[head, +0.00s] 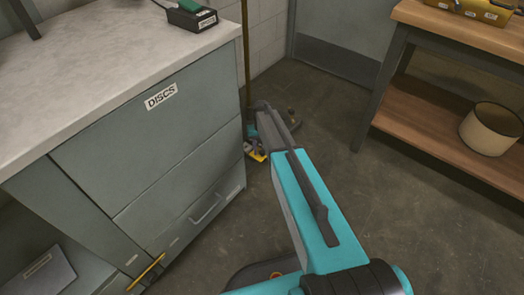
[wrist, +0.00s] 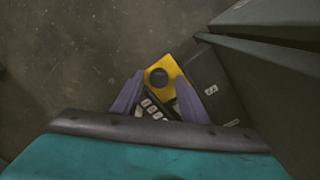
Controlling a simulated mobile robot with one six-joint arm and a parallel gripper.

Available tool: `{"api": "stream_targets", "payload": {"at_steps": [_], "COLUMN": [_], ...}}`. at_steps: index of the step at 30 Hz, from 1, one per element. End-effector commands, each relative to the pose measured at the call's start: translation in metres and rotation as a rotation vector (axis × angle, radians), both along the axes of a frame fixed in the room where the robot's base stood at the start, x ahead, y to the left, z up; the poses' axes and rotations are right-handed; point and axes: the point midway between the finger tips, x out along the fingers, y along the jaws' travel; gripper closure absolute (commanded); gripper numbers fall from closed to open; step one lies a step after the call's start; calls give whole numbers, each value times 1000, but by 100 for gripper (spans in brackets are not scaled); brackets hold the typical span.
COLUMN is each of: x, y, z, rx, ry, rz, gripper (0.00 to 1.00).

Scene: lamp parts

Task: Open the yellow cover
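In the wrist view, a yellow plate (wrist: 164,73) with a dark round knob or hole lies beyond my gripper (wrist: 160,84). I cannot tell for sure that it is the yellow cover. The two purple fingers stand apart, and a dark part with pale keys (wrist: 152,107) shows between them. The fingers look close to the yellow plate; contact cannot be told. In the head view, a small yellow patch (head: 257,156) shows at the far end of my arm, low beside the cabinet corner. My arm hides most of that spot.
A grey cabinet (head: 165,150) marked DISCS stands close on the left. A wooden bench (head: 470,35) with a yellow box (head: 478,9) on top and a cream pot (head: 490,128) on its shelf stands at right. Floor (head: 410,225) between them is mostly clear.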

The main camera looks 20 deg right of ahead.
Motion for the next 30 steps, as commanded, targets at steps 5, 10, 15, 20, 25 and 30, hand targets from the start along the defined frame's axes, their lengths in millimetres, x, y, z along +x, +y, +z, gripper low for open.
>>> {"api": "stream_targets", "payload": {"at_steps": [5,10,15,20,25,30], "x": [-1,-1,-1,0,-1,-1], "y": [0,0,0,-1,-1,-1], "z": [27,55,83,105,119,123], "rx": [0,0,0,0,0,0], "ry": [-1,-1,-1,-1,0,0], "rz": [0,0,-1,-1,-1,-1], "gripper": [60,60,60,60,60,60]}}
